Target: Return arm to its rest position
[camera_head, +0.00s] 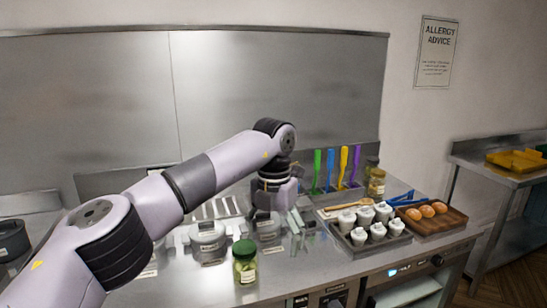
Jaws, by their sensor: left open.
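My left arm comes in from the left and reaches over the steel counter (210,282). My left gripper (282,214) is open at the arm's end and points down over the middle of the counter. I see nothing held in it. It is above or beside the lidded metal containers set in the counter, and its body hides part of that area. I cannot tell how far its fingertips are above the surface. My right gripper is not in view.
A green-lidded jar (245,265) stands in front of my left gripper. To the right are a tray of white cups (359,238), a wooden board of buns (430,219) and upright coloured utensils (343,165). A steel splashback (280,85) closes the back.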

